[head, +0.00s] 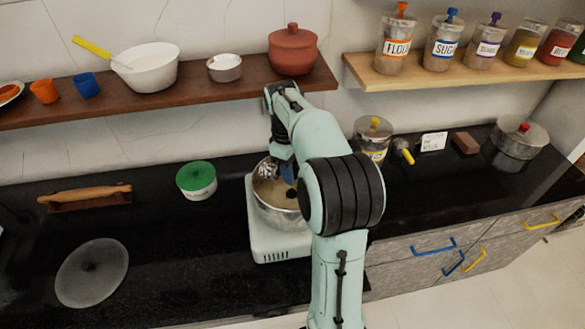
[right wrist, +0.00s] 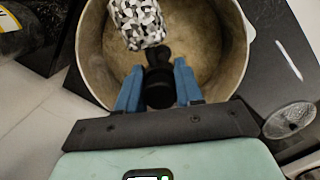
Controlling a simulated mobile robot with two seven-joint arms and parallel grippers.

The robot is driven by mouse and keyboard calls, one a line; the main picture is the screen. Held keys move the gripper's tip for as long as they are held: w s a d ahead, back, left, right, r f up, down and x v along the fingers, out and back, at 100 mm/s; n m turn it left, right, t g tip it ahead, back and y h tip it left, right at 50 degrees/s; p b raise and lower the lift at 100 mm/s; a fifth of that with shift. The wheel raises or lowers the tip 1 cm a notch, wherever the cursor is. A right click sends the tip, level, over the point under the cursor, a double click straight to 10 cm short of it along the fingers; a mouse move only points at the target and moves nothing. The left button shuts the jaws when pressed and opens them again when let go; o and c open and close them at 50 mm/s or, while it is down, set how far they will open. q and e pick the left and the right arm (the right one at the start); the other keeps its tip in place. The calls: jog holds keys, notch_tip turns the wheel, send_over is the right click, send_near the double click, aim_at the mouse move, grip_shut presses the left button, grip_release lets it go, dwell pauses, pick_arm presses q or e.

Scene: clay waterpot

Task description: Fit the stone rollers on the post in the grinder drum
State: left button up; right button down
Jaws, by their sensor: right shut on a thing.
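The stone rollers, speckled black and white, show in the right wrist view (right wrist: 138,22) and in the head view (head: 267,169). My right gripper (right wrist: 158,82) has its blue fingers shut on the black holder of the rollers (right wrist: 160,62). It holds them at the mouth of the grinder drum (right wrist: 95,62), a round metal drum on the pale grinder base (head: 270,247). A small dark piece shows inside the drum in the head view (head: 291,194); I cannot tell whether it is the post. My arm and the holder hide part of the drum. My left gripper is out of view.
A clear round lid (head: 92,272) lies at left on the black counter. A green-lidded tub (head: 197,180) stands left of the grinder, and a yellow-knobbed jar (head: 373,138) behind it at right. Wooden shelves with pots and jars run above.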

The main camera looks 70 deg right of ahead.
aim_at(293, 191)
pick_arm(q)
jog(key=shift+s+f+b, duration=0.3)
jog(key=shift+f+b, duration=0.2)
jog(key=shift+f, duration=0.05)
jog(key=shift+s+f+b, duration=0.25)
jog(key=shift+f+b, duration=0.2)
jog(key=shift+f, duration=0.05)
pick_arm(e)
jog(key=shift+f, duration=1.65)
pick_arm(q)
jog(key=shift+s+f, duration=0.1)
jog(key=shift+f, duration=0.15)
pick_arm(e)
jog(key=shift+f, duration=0.35)
pick_arm(q)
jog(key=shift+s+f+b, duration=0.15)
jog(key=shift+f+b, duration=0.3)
jog(key=shift+b, duration=0.15)
pick_arm(e)
jog(key=shift+f, duration=0.7)
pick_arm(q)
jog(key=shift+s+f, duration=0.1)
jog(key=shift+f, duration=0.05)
pick_arm(e)
jog(key=shift+f, duration=0.65)
jog(key=shift+c, duration=0.5)
grip_release()
jog(key=shift+f, duration=0.1)
